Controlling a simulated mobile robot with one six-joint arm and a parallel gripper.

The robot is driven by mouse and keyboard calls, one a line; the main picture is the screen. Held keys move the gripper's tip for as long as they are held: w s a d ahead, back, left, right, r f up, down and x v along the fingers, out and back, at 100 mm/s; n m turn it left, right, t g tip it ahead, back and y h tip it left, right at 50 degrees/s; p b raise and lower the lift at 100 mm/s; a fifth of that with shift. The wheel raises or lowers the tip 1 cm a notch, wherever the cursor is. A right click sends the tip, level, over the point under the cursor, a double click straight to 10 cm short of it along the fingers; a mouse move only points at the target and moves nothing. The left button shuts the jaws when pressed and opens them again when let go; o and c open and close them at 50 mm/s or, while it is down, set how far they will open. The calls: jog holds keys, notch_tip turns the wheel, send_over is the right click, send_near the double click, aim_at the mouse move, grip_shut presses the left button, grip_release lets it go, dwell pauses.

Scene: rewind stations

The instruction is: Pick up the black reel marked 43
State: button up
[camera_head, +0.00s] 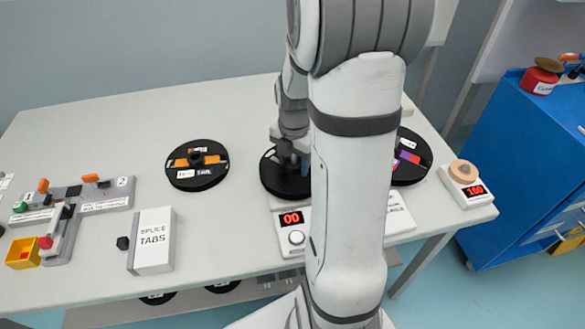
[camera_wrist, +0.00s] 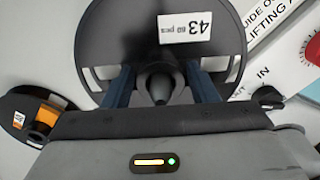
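The black reel marked 43 (camera_wrist: 115,40) fills the upper middle of the wrist view, with a white label reading 43 and a dark hub at its centre. In the head view the black reel (camera_head: 283,185) lies at the table's middle behind a unit showing 00, partly hidden by my arm. My gripper (camera_wrist: 160,72) is over the reel, its two blue fingers apart on either side of the hub, with gaps visible between. It also shows in the head view (camera_head: 289,160), low over the reel.
A reel with orange sections (camera_head: 197,165) lies left, and another with purple and orange (camera_head: 411,157) lies right, behind my arm. A splice tabs box (camera_head: 153,240) and a grey fixture (camera_head: 98,197) stand left. A scale reading 100 (camera_head: 467,186) is near the right edge.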

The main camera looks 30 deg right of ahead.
jog(key=c, duration=0.9)
